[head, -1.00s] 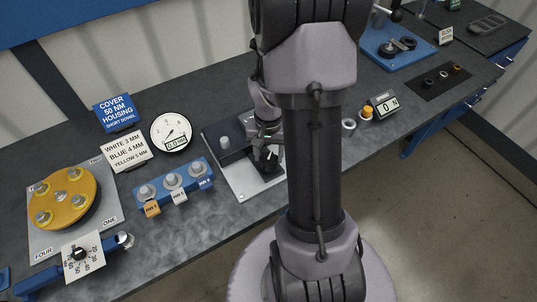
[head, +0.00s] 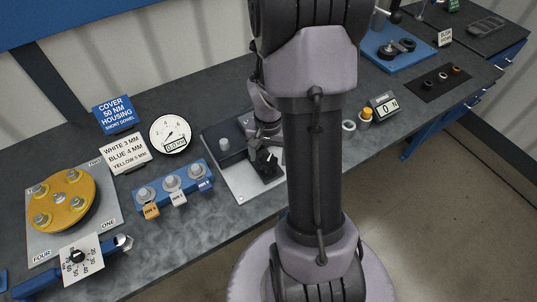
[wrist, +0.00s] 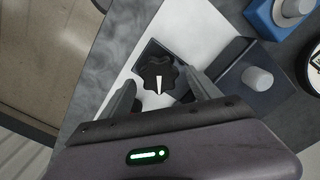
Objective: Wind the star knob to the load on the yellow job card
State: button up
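The black star knob (wrist: 158,74), with a white pointer mark, sits on a dark block on a pale plate in the wrist view. My gripper (wrist: 160,86) is open, one finger on each side of the knob. Gaps show between knob and fingers; I cannot tell how far down the fingertips reach. In the head view my gripper (head: 264,142) is over the plate (head: 247,189), by the dark block, and mostly hides the knob. I see no yellow job card; a blue card (head: 115,114) and a white card (head: 125,153) stand at left.
A post (wrist: 257,79) on a dark block stands close to the right finger. A blue rack (head: 173,188) with several metal pieces and a round dial (head: 170,134) are left of the plate. A yellow disc fixture (head: 62,200) is farther left.

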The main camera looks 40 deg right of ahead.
aim_at(268, 159)
notch_tip(268, 159, up, 18)
jog(key=p, duration=0.6)
jog(key=shift+f, duration=0.25)
jog(key=s+a+r+n+t+b, duration=0.1)
jog(key=s+a+n+t+b, duration=0.1)
jog(key=a, duration=0.6)
jog(key=s+a+r+n+t+y+b, duration=0.1)
jog(key=s+a+n+t+b, duration=0.1)
jog(key=a, duration=0.6)
jog(key=s+a+r+n+t+y+b, duration=0.1)
jog(key=s+a+n+b, duration=0.1)
jog(key=a+b, duration=0.3)
jog(key=s+a, duration=0.1)
jog(key=a, duration=0.2)
jog(key=shift+s+a+n+t+b, duration=0.15)
jog(key=shift+a+n+t+b, duration=0.15)
jog(key=shift+t, duration=0.1)
jog(key=shift+d, duration=0.1)
